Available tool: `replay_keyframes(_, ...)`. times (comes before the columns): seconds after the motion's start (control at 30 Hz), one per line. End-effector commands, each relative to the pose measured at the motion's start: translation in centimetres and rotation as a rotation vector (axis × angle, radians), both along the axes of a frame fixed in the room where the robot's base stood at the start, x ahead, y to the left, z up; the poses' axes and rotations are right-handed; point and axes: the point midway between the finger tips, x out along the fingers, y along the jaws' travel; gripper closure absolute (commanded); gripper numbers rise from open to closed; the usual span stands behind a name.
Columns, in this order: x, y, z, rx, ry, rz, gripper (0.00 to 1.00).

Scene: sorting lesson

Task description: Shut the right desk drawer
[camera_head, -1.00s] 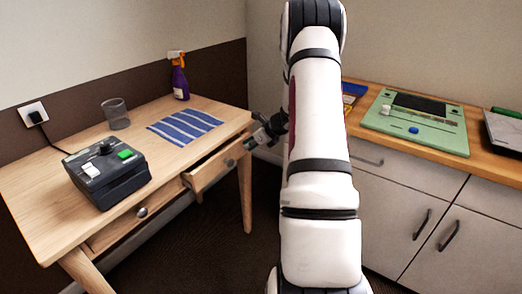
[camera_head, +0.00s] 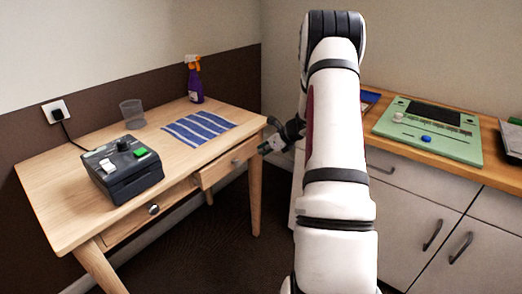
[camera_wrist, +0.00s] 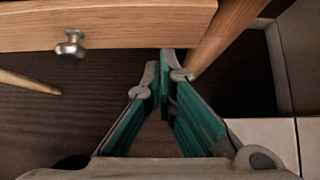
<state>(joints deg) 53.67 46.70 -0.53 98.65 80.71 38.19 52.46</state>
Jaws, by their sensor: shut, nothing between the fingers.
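The desk's right drawer (camera_head: 222,169) has a pale wood front with a round metal knob (camera_head: 237,162). It stands out slightly from the desk, as far as I can tell. My gripper (camera_head: 264,149) is shut and empty, near the right end of this drawer front. In the wrist view the drawer front (camera_wrist: 140,25) crosses the top, with its knob (camera_wrist: 70,43) at the left. My fingertips (camera_wrist: 167,62) meet just beside its lower edge, right of the knob; I cannot tell whether they touch. The drawer's inside is hidden.
The wooden desk (camera_head: 75,205) carries a black device (camera_head: 122,170), a clear cup (camera_head: 132,114), a striped cloth (camera_head: 199,128) and a spray bottle (camera_head: 194,82). A cabinet (camera_head: 410,205) with a green board (camera_head: 428,130) stands at the right. Dark floor lies between them.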

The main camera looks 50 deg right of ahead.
Motion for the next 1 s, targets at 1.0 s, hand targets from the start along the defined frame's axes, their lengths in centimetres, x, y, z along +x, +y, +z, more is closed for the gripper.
replay_keyframes(1.0, -7.8, 7.2, 6.8, 0.004, -0.034, -0.002, 1.0)
